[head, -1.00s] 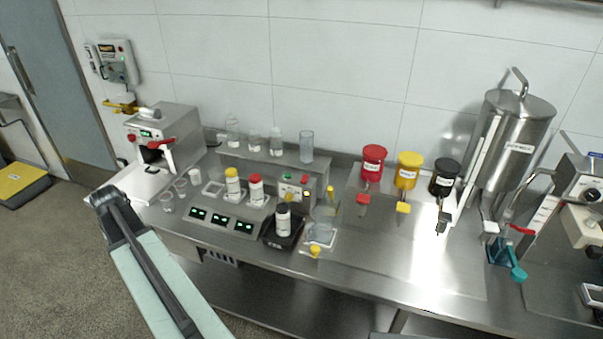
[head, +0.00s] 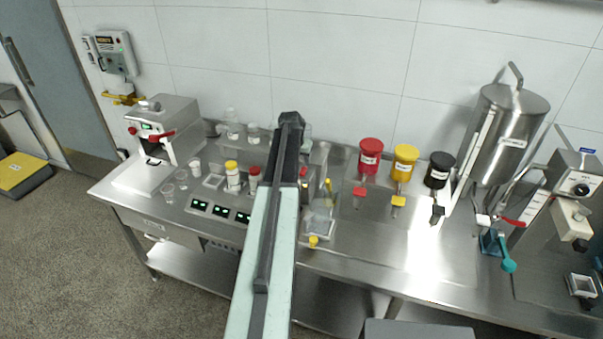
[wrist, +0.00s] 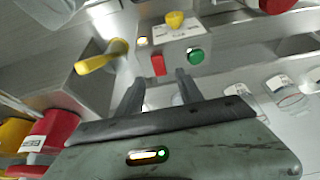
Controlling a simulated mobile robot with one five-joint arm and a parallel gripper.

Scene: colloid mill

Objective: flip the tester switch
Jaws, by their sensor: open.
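The likely tester is a small grey box (wrist: 178,42) in the wrist view, with a red rectangular switch-like piece (wrist: 158,65), a green round button (wrist: 195,56) and a yellow knob (wrist: 175,20). No readable label confirms which part is the switch. My gripper (wrist: 160,88) is open and empty, its two dark fingers pointing toward the box, below the red and green parts in the picture. Contact with the box cannot be made out. In the head view my arm hides most of the box; a bit of red (head: 303,172) shows at its right edge.
A yellow-handled item (wrist: 100,57) is close left of the fingers in the wrist view. Red (head: 370,155), yellow (head: 404,163) and black (head: 438,170) containers stand right. Bare steel counter (head: 400,250) lies in front.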

